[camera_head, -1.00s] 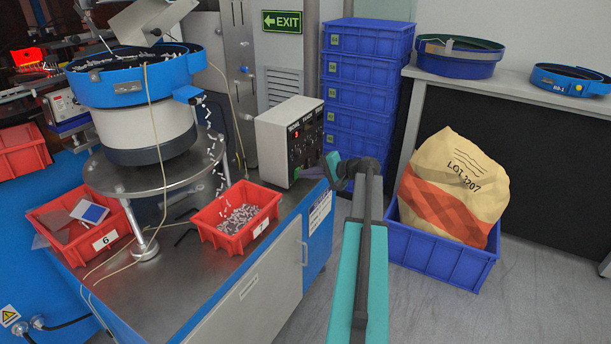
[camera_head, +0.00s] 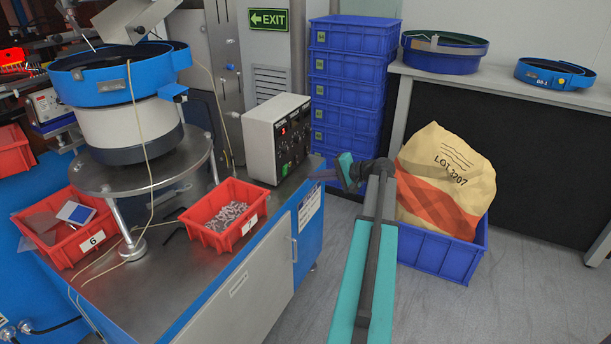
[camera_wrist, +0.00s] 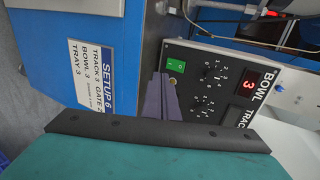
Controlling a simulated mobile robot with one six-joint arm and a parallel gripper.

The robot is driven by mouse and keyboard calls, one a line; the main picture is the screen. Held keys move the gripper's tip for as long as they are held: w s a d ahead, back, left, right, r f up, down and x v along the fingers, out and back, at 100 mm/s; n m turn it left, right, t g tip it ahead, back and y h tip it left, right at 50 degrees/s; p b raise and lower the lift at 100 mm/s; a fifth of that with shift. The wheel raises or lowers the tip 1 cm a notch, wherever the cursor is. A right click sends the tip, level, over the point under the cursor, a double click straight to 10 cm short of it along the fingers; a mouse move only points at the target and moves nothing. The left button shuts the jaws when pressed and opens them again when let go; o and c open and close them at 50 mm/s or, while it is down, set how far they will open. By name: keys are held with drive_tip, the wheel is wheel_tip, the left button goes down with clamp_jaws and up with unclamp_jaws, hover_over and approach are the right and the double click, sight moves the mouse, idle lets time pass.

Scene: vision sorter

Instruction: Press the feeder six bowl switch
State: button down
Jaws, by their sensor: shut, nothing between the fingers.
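The control box (camera_head: 278,140) stands on the feeder bench's right corner. In the wrist view, its black panel (camera_wrist: 222,128) bears a green rocker switch (camera_wrist: 176,66), dials, a red display (camera_wrist: 247,85) reading 3 and the labels BOWL and TRACK. My gripper (camera_head: 322,174) is just right of the box; its shut, empty purple fingers also show in the wrist view (camera_wrist: 165,90), right below the green switch in the picture. I cannot tell whether they touch it. The blue feeder bowl (camera_head: 118,80) stands on a round metal stand, with no parts stream at its outlet.
A red tray (camera_head: 222,218) with small parts and a red tray (camera_head: 66,235) marked 6 sit on the bench. A setup card (camera_wrist: 92,75) is on the blue bench side. Blue crates (camera_head: 347,95) stand behind; a blue bin (camera_head: 445,250) holds a sack.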

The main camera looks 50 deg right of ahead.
drive_tip(key=shift+f+v, duration=0.25)
drive_tip(key=shift+v, duration=0.95)
drive_tip(key=shift+f+v, duration=0.25)
drive_tip(key=shift+v, duration=0.95)
drive_tip(key=shift+s, duration=0.25)
